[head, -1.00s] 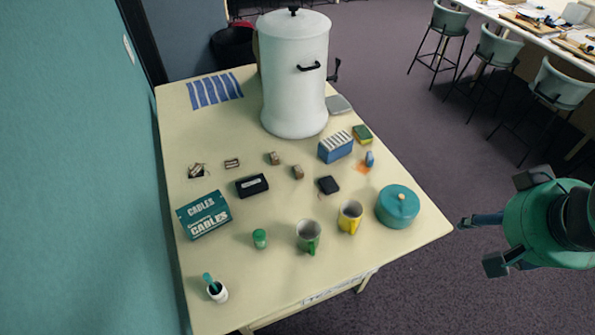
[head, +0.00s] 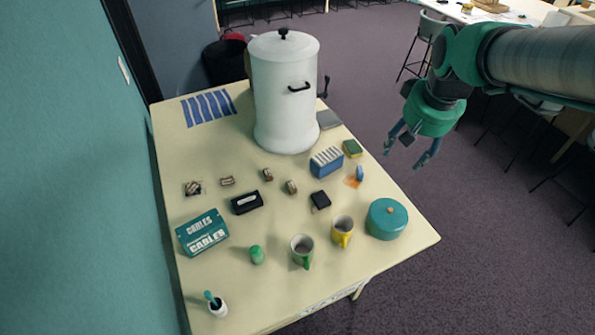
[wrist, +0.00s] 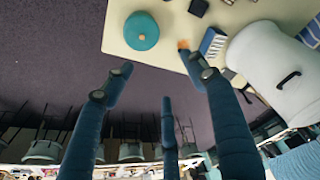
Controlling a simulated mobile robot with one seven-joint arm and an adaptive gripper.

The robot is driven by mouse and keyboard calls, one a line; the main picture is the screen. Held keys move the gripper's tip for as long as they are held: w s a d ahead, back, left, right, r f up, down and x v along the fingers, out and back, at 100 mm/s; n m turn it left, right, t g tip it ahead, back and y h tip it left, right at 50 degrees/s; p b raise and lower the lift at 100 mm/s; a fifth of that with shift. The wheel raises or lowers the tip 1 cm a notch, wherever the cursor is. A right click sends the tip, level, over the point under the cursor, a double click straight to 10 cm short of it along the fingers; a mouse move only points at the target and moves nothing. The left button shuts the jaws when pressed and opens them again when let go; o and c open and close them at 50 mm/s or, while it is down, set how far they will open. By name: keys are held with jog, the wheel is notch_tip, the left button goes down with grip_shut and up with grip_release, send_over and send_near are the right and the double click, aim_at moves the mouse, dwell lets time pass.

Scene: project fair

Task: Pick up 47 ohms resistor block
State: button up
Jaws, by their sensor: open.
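Several small brownish blocks lie mid-table in the head view: one on the left (head: 227,181), one in the middle (head: 267,174) and one nearer the front (head: 291,187). Another small item on a dark patch (head: 193,188) sits further left. Their markings are too small to read, so I cannot tell which is the 47 ohms resistor block. My gripper (head: 408,155) is open and empty, raised off to the right of the table. In the wrist view its spread fingers (wrist: 162,80) have nothing between them.
The cream table (head: 330,278) holds a tall white urn (head: 285,95) behind the blocks. A black box (head: 247,202), cables box (head: 203,232), blue rack (head: 326,162), green mug (head: 302,252), yellow mug (head: 342,231) and teal pot (head: 387,219) stand around them.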

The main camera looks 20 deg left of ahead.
jog(key=w+a+f+n+g+p, duration=0.1)
jog(key=w+a+f, duration=0.1)
jog(key=w+a, duration=0.25)
jog(key=w+a+f+p, duration=0.1)
jog(key=w+a+f, duration=0.2)
jog(key=a, duration=0.2)
jog(key=n+g+p, duration=0.2)
jog(key=n+p, duration=0.2)
jog(key=p, duration=0.2)
send_over(293, 185)
notch_tip(293, 185, down, 22)
jog(key=shift+h, duration=0.4)
jog(key=shift+f, duration=0.1)
jog(key=shift+f+p, duration=0.55)
jog(key=shift+f, duration=3.6)
jog(key=shift+a+f+p, duration=0.1)
jog(key=shift+f+p, duration=0.45)
jog(key=shift+f, duration=2.05)
